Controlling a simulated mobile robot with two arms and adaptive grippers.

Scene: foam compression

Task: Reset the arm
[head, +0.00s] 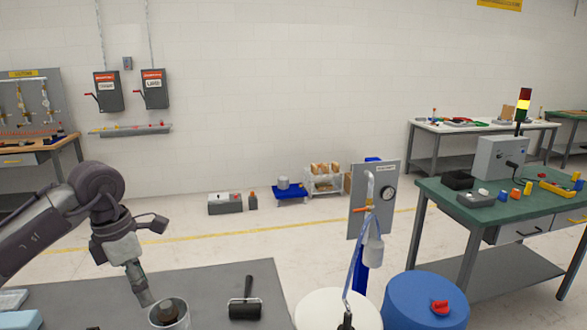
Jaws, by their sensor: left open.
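My left arm comes in from the left and bends down over the grey table. My left gripper (143,292) is open and points down, with nothing seen between its fingers. Its tips are just above and left of a metal cup (183,322) at the bottom edge, which has a dark brown round thing in it. I cannot tell whether the tips touch the cup. No foam piece can be made out clearly. My right gripper is out of view.
A black-handled roller-like tool (245,307) lies on the grey table (215,283), right of the cup. A white round top (318,308) and a blue drum (428,297) with a red piece stand further right. A green workbench (460,190) is beyond.

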